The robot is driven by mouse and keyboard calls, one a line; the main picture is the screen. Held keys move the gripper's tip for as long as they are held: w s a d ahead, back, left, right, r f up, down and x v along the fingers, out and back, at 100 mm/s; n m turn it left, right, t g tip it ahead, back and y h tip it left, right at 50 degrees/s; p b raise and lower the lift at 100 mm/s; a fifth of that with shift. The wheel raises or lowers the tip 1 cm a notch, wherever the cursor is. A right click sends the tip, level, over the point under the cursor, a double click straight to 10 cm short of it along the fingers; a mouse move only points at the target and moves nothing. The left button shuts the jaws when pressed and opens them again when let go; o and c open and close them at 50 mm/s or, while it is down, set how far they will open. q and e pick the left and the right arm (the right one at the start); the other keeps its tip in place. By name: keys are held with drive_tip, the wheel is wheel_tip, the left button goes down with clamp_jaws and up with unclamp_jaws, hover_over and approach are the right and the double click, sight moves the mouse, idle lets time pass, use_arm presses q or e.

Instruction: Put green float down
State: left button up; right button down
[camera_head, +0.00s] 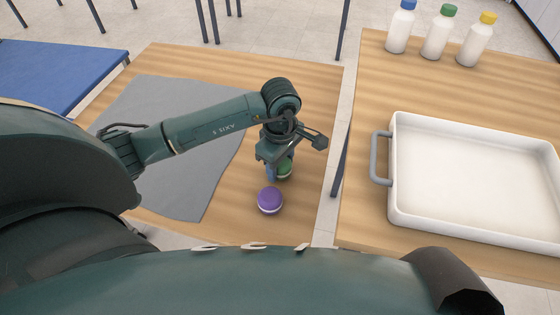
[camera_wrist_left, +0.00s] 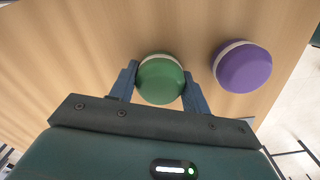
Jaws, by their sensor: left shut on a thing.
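The green float (camera_head: 284,168) is a round thing with a pale band, at the left table's right side in the head view. It also shows in the left wrist view (camera_wrist_left: 161,80). My left gripper (camera_head: 277,170) is shut on it, with one finger on each side in the left wrist view (camera_wrist_left: 160,84). The float is low over the wooden table (camera_head: 312,110); I cannot tell whether it touches the top. My right gripper is not in view.
A purple float (camera_head: 270,200) stands close beside the green one. A grey mat (camera_head: 190,185) covers the table's left part. On the right table are a white tray (camera_head: 394,170) with a grey handle and three bottles (camera_head: 436,42). A gap separates the tables.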

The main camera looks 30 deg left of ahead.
use_arm(q)
drive_tip(key=o, duration=0.5)
drive_tip(key=shift+f, duration=0.15)
drive_tip(key=o, duration=0.5)
drive_tip(key=shift+c, duration=0.2)
wheel_tip(320, 180, up, 11)
drive_tip(key=shift+w+r, duration=0.1)
drive_tip(key=shift+r, duration=0.65)
